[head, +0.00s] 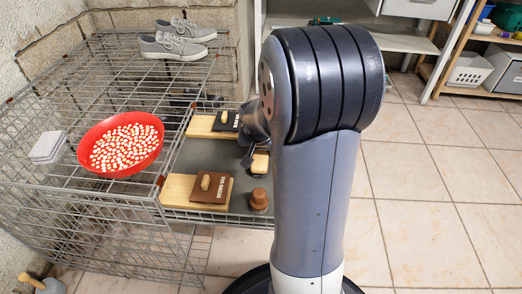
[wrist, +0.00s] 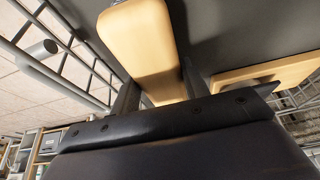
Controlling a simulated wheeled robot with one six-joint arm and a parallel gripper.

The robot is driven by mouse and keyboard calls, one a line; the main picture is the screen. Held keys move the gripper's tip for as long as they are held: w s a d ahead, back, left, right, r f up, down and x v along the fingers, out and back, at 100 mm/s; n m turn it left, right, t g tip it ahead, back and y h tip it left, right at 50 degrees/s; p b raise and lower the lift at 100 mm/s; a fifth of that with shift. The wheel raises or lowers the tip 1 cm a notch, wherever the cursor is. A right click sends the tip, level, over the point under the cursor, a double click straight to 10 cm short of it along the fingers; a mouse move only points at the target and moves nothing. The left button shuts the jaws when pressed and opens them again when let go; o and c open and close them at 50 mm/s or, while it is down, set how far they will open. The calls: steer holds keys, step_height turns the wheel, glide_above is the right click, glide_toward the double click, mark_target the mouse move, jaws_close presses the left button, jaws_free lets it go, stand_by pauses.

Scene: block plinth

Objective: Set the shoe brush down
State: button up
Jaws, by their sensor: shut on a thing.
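The shoe brush (wrist: 140,40) is a pale wooden block between my fingers in the wrist view. In the head view it shows as a small pale wooden piece (head: 261,163) beside a dark finger of my gripper (head: 251,157). My gripper (wrist: 158,92) is shut on it. The brush is over or on the dark grey surface (head: 205,155), between two wooden boards; I cannot tell whether it touches. My arm hides part of the gripper and of the surface's right side in the head view.
The near board (head: 178,190) bears a brown plate with a wooden knob; the far board (head: 201,125) bears a black one. A brown pot-shaped piece (head: 259,200) stands nearby. A red bowl (head: 121,144), white tiles (head: 47,146) and grey shoes (head: 172,46) are on the wire cage.

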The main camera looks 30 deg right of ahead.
steer(key=shift+f, duration=0.2)
steer(key=o, duration=1.1)
steer(key=shift+o, duration=0.2)
steer(key=shift+r, duration=0.15)
steer(key=shift+r, duration=0.4)
steer(key=p+v, duration=0.4)
steer(key=v, duration=0.7)
steer(key=shift+r, duration=0.2)
steer(key=shift+s+a, duration=0.1)
